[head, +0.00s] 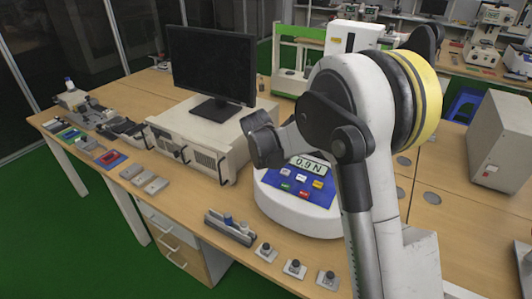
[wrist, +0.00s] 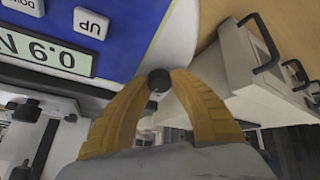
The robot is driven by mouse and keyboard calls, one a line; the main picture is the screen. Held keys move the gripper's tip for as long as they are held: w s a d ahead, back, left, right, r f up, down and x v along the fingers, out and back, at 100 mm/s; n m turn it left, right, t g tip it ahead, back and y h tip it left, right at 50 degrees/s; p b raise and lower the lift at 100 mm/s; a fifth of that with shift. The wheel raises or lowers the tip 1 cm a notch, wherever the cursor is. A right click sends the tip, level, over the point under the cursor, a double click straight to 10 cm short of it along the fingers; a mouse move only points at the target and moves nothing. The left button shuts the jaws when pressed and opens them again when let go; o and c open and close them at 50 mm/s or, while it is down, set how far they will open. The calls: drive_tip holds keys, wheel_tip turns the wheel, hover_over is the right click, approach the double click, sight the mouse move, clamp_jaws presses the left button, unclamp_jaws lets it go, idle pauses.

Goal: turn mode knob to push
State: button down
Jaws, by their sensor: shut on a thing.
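In the wrist view, the two yellow fingers of my gripper (wrist: 160,82) close around a small dark round knob (wrist: 158,79), which I take for the mode knob; no label shows on it. The knob is next to the white rim of the force tester (wrist: 176,32). In the head view the tester (head: 290,216) is a white rounded body with a blue panel, several coloured buttons and a display (head: 309,165) with large digits. The display also shows in the wrist view (wrist: 42,54). In the head view my own arm hides my fingertips and the knob.
A black monitor (head: 212,65) stands on a beige box (head: 190,138) with front handles, left of the tester. Small devices (head: 88,143) crowd the left end.

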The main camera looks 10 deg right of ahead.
drive_tip(key=shift+m+h, duration=0.4)
drive_tip(key=shift+m, duration=0.8)
drive_tip(key=c, duration=1.1)
unclamp_jaws()
drive_tip(key=v, duration=1.2)
